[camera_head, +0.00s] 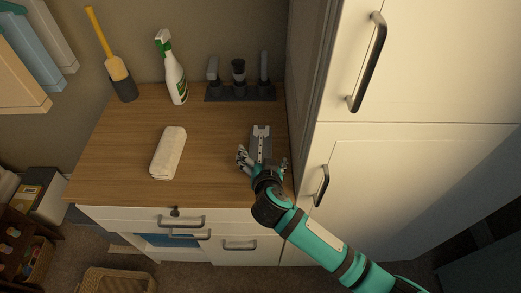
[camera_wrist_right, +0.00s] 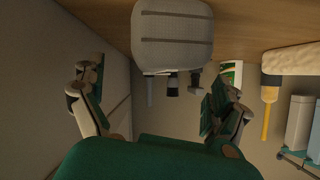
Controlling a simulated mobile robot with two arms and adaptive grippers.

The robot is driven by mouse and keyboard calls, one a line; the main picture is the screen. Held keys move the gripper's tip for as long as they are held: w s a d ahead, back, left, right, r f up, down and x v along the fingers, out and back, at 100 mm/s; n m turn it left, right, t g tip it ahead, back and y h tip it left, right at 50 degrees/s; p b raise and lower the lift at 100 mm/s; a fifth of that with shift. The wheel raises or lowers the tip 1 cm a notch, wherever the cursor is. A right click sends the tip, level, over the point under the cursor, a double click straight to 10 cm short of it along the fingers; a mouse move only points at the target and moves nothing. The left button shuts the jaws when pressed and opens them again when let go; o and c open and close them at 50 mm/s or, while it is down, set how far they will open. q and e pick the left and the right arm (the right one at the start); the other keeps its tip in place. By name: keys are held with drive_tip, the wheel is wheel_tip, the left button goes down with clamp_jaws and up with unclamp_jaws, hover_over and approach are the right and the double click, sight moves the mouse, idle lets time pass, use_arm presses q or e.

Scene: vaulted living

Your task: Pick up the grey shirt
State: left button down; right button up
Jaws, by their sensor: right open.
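The gripper hides part of the shirt in the head view. My left gripper is not in view.
The wooden counter (camera_head: 213,145) also bears a folded whitish cloth (camera_head: 168,153), a spray bottle (camera_head: 173,72), a yellow-handled brush (camera_head: 110,55) and a dark rack (camera_head: 240,92) at the back. A tall white cabinet (camera_head: 420,70) stands close on the right. Counter between cloth and shirt is clear.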

sight(262, 154)
drive_tip(key=x, duration=0.4)
drive_tip(key=shift+w+f, duration=0.15)
drive_tip(key=shift+w, duration=0.1)
drive_tip(key=shift+s, duration=0.1)
drive_tip(key=shift+d, duration=0.1)
drive_tip(key=c, duration=1.4)
